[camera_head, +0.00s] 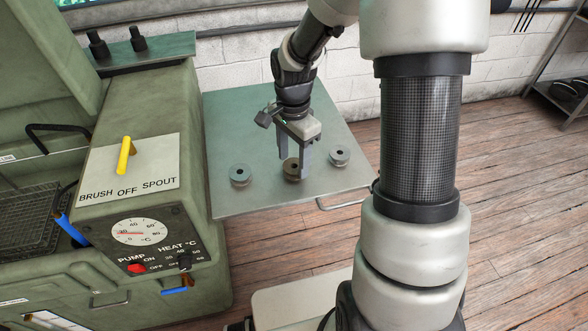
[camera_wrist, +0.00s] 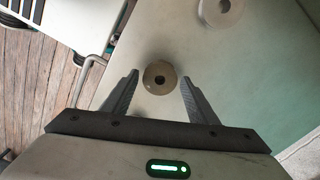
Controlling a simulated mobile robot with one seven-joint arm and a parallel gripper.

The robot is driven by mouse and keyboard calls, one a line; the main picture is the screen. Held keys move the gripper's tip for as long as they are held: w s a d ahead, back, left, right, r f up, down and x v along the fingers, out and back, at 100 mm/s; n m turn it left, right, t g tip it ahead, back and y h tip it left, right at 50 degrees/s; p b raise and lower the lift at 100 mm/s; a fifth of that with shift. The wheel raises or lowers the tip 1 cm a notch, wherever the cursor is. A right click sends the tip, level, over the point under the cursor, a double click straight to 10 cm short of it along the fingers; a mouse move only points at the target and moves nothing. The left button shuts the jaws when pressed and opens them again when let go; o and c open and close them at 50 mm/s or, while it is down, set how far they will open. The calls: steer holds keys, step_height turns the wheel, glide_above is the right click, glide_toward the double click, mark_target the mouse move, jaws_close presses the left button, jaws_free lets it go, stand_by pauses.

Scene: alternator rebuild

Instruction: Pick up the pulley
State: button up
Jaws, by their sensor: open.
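Several small round parts with dark centre holes stand on the grey-green table; which is named the pulley is not marked. A brownish pulley-like part (camera_head: 291,172) stands in the middle, and it also shows in the wrist view (camera_wrist: 148,78). My gripper (camera_head: 295,166) points down at it with its fingers open, one on either side in the picture. In the wrist view the part appears between the fingertips (camera_wrist: 159,82), with gaps to both. I cannot tell whether the fingertips are level with it. Nothing is held.
A grey round part (camera_head: 240,177) stands to the left and another (camera_head: 340,157) to the right on the table (camera_head: 235,120). A green washing machine (camera_head: 150,210) stands close to the table's left edge. A rail (camera_head: 340,203) juts from the table's front edge.

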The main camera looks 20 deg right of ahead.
steer(key=shift+f, duration=0.65)
steer(key=c, duration=1)
